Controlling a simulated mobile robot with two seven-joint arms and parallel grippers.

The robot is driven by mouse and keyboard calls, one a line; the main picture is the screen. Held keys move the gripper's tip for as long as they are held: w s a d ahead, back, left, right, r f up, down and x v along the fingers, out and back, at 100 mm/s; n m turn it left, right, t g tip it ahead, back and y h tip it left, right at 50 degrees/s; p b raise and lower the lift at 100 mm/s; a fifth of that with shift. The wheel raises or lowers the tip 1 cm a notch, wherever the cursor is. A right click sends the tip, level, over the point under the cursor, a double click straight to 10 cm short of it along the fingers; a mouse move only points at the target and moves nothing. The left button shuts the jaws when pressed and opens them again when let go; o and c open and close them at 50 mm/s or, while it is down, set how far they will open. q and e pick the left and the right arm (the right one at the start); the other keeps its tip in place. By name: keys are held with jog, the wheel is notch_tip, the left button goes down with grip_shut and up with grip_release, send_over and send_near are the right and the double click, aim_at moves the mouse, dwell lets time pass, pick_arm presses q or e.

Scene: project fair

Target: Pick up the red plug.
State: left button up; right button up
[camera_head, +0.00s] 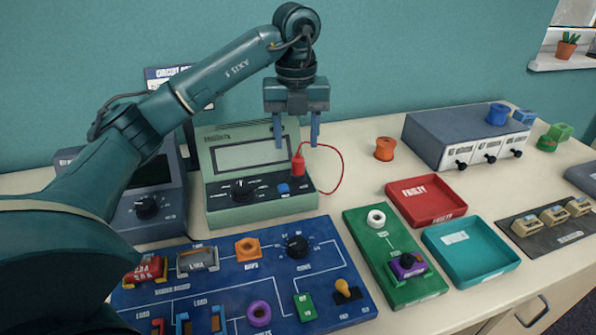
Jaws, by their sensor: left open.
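The red plug (298,164) stands upright on the right part of the pale green meter (226,202), with a thin red cable looping from it to the right. My left gripper (296,143) points down with its two blue fingers apart. The plug's top is just below and between the fingertips in the picture, and nothing is held. Whether the fingertips are level with the plug in depth is hard to tell. My right gripper is not in view.
A blue circuit board (330,262) with several parts lies in front. To the right are a green board (362,238), a red tray (425,219) and a teal tray (470,279). An orange spool (384,149) and grey box (425,131) stand behind. Some table is clear around the spool.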

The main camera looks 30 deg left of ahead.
aim_at(298, 154)
pick_arm(q)
notch_tip(298, 154, down, 5)
jog(key=shift+d+f, duration=0.1)
jog(key=shift+d, duration=0.05)
grip_shut()
dwell(0.6)
